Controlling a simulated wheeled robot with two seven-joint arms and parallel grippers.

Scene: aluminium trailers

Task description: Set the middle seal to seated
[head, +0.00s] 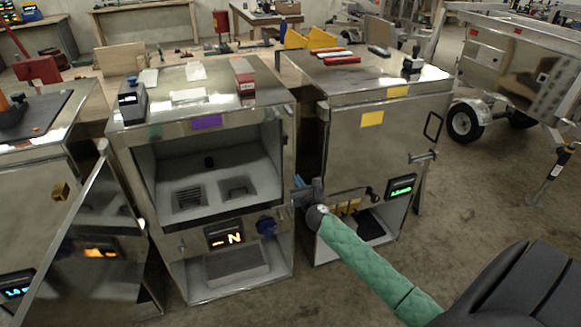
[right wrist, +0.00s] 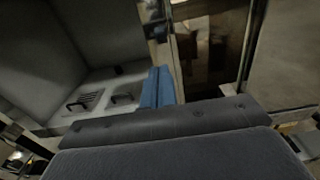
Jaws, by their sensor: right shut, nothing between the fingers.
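The middle metal cabinet (head: 137,162) has a purple label (head: 207,121) and an open upper chamber (head: 215,165). I cannot tell which part is the seal. My right gripper (head: 303,188) is at the chamber's right edge, near the gap between cabinets. Its blue fingers (right wrist: 157,88) are together and empty in the right wrist view, with the chamber (right wrist: 45,55) to their left. My left gripper is out of view.
The right cabinet (head: 345,150) has a yellow label, a closed upper front and a green display (head: 401,186). Another cabinet (head: 38,185) stands at the left. Small items lie on the cabinet tops. A trailer (head: 520,60) stands at the back right.

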